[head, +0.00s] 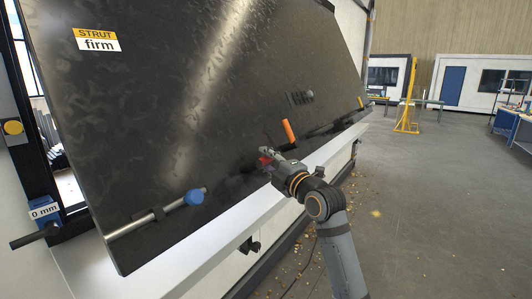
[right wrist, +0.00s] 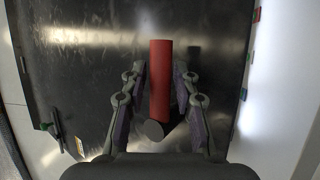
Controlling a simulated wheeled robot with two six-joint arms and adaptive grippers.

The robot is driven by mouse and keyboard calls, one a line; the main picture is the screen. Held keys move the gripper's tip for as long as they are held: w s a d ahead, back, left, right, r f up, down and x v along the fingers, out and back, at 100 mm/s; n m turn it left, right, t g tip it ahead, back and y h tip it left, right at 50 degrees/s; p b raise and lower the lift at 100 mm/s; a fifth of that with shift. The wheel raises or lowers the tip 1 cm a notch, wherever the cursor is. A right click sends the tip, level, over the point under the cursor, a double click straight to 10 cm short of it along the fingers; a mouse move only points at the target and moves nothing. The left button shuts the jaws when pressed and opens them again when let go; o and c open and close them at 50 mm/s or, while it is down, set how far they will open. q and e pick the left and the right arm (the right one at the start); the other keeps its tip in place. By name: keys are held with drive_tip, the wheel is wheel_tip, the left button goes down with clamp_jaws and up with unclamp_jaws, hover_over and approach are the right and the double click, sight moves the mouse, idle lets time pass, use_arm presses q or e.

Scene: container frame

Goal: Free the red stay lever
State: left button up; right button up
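The red stay lever (right wrist: 161,75) is a red cylinder with a dark grey end, in the middle of the right wrist view, in front of the black panel. My right gripper (right wrist: 160,88) has one finger on each side of it, with narrow gaps showing, so it looks open around the lever. In the head view my right gripper (head: 270,160) is at the panel's lower part, with a small bit of red (head: 265,159) at its tips; most of the lever is hidden there. My left gripper is not in view.
The large tilted black panel (head: 190,110) carries a "STRUT firm" label (head: 96,40). An orange handle (head: 288,131) stands just above my right gripper. A grey rod with a blue knob (head: 194,197) lies lower left, near a "0 mm" block (head: 44,212). Floor at right is open.

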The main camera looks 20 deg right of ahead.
drive_tip(key=shift+w, duration=0.25)
drive_tip(key=shift+c, duration=0.2)
clamp_jaws()
